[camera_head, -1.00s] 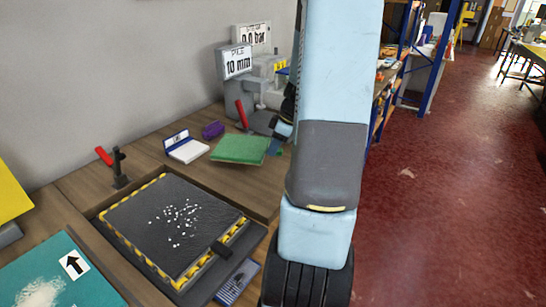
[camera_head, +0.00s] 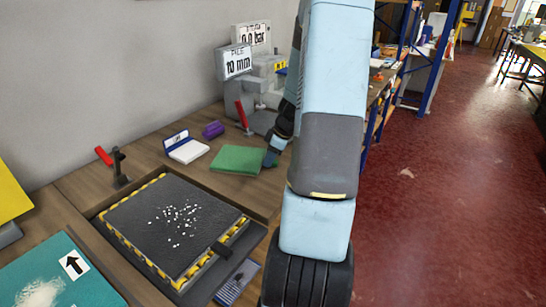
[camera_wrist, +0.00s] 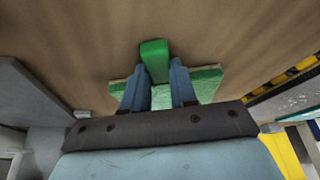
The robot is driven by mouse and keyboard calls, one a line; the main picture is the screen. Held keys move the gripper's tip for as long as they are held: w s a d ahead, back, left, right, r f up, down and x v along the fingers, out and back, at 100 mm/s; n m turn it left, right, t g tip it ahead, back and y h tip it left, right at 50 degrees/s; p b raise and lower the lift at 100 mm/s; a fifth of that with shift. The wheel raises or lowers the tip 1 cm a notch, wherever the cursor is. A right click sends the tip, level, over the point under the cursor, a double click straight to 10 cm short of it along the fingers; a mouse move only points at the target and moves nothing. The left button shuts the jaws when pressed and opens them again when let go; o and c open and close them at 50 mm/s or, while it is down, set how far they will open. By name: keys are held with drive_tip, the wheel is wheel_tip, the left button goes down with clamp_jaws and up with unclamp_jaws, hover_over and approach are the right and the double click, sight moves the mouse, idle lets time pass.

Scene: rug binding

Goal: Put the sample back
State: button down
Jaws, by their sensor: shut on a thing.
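The green sample (camera_head: 237,160) is a flat slab, level at the wooden bench's surface near the wall. In the wrist view the sample (camera_wrist: 207,83) has a raised green tab between my fingers. My gripper (camera_wrist: 158,88) is shut on this sample. In the head view only the blue-grey fingertips of my gripper (camera_head: 271,157) show, at the slab's right edge; my arm hides the rest. I cannot tell whether the slab fully rests on the bench.
A white-and-blue block (camera_head: 187,149) and a purple piece (camera_head: 213,130) sit left of the sample. A gauge machine (camera_head: 236,62) with a red lever stands behind. A black tray (camera_head: 160,215) with white specks and yellow-striped edges is in front. A red-handled clamp (camera_head: 119,167) stands left.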

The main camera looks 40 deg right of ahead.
drive_tip(key=c, duration=0.9)
unclamp_jaws()
drive_tip(key=shift+r, duration=0.1)
drive_tip(key=v, duration=1.1)
drive_tip(key=s+a+r+m+h, duration=0.1)
drive_tip(key=s+a+r+m, duration=0.1)
drive_tip(key=a+r, duration=0.55)
drive_tip(key=s+a+r+m+h, duration=0.1)
drive_tip(key=s+a+r+m, duration=0.3)
drive_tip(key=a, duration=0.6)
drive_tip(key=s+a+r+m+t+h, duration=0.1)
drive_tip(key=s+a+r+m+t, duration=0.1)
drive_tip(key=s+a+r, duration=0.4)
drive_tip(key=s+a, duration=0.2)
drive_tip(key=s, duration=0.2)
drive_tip(key=shift+s+a+r+m, duration=0.15)
drive_tip(key=shift+s+a+m, duration=0.15)
drive_tip(key=shift+s+a, duration=0.1)
